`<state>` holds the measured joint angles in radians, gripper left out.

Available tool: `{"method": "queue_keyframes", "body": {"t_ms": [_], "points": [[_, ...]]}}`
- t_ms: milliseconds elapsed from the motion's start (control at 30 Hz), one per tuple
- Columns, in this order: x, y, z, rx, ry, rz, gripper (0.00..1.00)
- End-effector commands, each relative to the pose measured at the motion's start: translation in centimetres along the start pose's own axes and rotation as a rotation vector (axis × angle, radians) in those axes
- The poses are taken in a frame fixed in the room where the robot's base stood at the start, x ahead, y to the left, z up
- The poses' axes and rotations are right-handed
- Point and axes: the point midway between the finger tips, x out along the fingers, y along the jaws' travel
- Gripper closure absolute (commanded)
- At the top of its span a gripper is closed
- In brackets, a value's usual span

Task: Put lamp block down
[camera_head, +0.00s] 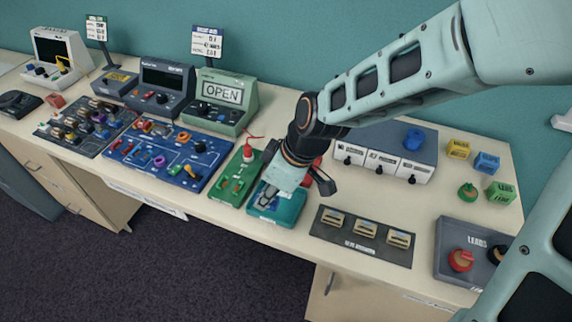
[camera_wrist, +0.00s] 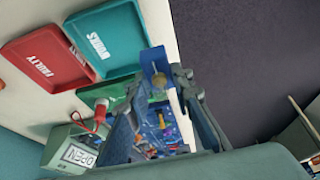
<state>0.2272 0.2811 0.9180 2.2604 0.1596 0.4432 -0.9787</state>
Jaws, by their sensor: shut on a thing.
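My gripper (camera_head: 268,192) is low over the front of the bench, above or near the teal tray (camera_head: 291,211). In the wrist view, my gripper (camera_wrist: 162,92) is shut on the lamp block (camera_wrist: 153,60), a blue piece with a small brownish-gold part. The fingers hide some of it. The wrist view shows the teal tray marked WORKS (camera_wrist: 107,38) beside the red tray marked FAULTY (camera_wrist: 45,62). In the head view my arm hides most of the red tray. I cannot tell whether the block touches anything.
A green board (camera_head: 237,181) with a red lead lies left of the teal tray, beside a blue parts board (camera_head: 170,152). A dark mat (camera_head: 330,236) with several small pieces lies to the right. The green OPEN box (camera_head: 222,97) stands behind.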

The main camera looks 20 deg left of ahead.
Motion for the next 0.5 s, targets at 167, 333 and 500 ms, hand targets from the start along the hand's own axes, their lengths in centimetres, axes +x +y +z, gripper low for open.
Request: {"method": "queue_keyframes", "body": {"t_ms": [167,333,500], "points": [[3.0,2.0,0.6,-0.001,-0.001,-0.006,1.00],[4.2,3.2,0.9,0.001,-0.001,-0.003,1.00],[4.9,3.8,1.0,-0.001,-0.001,-0.003,1.00]]}}
